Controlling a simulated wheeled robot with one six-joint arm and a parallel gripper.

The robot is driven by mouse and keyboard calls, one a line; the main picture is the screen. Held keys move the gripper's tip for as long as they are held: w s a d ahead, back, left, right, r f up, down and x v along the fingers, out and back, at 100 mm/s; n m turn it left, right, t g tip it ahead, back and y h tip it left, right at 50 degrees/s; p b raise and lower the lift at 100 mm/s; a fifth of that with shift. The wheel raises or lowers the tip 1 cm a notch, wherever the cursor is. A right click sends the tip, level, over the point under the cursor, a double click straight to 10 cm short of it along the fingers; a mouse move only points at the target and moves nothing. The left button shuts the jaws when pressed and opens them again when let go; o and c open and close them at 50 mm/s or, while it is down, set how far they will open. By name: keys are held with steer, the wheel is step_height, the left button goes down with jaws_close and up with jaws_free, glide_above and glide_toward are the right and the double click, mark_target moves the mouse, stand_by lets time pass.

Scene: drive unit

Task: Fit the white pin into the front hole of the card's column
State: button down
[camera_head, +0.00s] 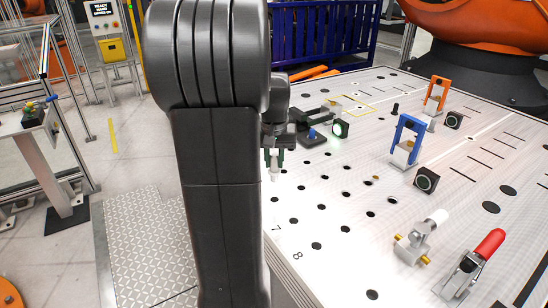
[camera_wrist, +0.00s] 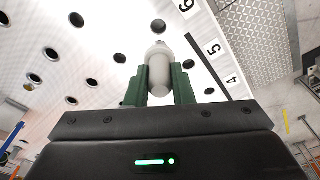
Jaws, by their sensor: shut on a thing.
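My gripper (camera_head: 273,152) is shut on the white pin (camera_head: 274,172), which hangs upright below the fingers, over the near left edge area of the white table top (camera_head: 335,265). In the wrist view, the green fingers of my gripper (camera_wrist: 158,88) clasp the white pin (camera_wrist: 159,70) from both sides. A dark hole (camera_wrist: 158,26) shows just beyond the pin's tip. The pin appears above the table, apart from any hole. Numbers 4, 5 and 6 run along a strip (camera_wrist: 212,48) beside the holes. I cannot make out the card.
Rows of dark holes (camera_head: 316,245) cover the table's near part. An orange clamp (camera_head: 435,95), a blue clamp (camera_head: 407,140), a white-tipped fixture (camera_head: 420,238) and a red-handled clamp (camera_head: 473,265) stand to the right. My arm hides part of the left side.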

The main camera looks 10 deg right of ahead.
mark_target(275, 171)
steer(key=shift+s+f+b, duration=0.15)
steer(key=shift+f+b, duration=0.6)
steer(key=shift+f, duration=0.1)
steer(key=shift+f+b, duration=1.6)
steer(key=shift+f, duration=0.4)
steer(key=shift+f, duration=0.2)
steer(key=shift+f+b, duration=1.25)
steer(key=shift+f, duration=0.55)
steer(key=shift+f, duration=0.1)
steer(key=c, duration=1.2)
jaws_free()
steer(key=shift+o, duration=0.2)
